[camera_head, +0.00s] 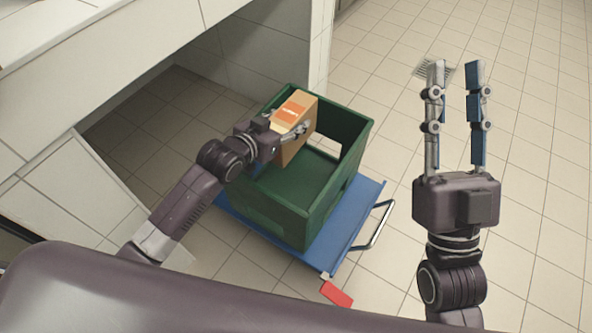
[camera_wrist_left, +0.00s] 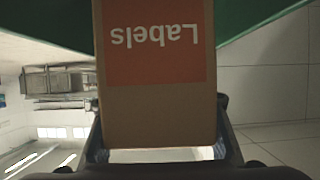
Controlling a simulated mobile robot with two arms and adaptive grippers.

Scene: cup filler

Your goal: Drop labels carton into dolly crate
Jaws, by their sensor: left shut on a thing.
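The labels carton (camera_head: 297,124) is a brown box with an orange-red patch. My left gripper (camera_head: 290,135) is shut on it and holds it at the upper back part of the green dolly crate (camera_head: 318,212). The carton overlaps the crate's opening in the head view; its exact height over the crate floor cannot be told. In the left wrist view the carton (camera_wrist_left: 157,110) fills the middle, its "Labels" text upside down, with green crate wall (camera_wrist_left: 255,15) behind it. My right gripper (camera_head: 453,80) is open and empty, over the floor at the right.
The crate stands on a blue dolly (camera_head: 345,232) with a metal handle (camera_head: 374,225). A red piece (camera_head: 337,294) shows at the dolly's front corner. A tiled counter (camera_head: 95,75) stands at the left and back. The tiled floor on the right is clear, with a drain grate (camera_head: 440,70).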

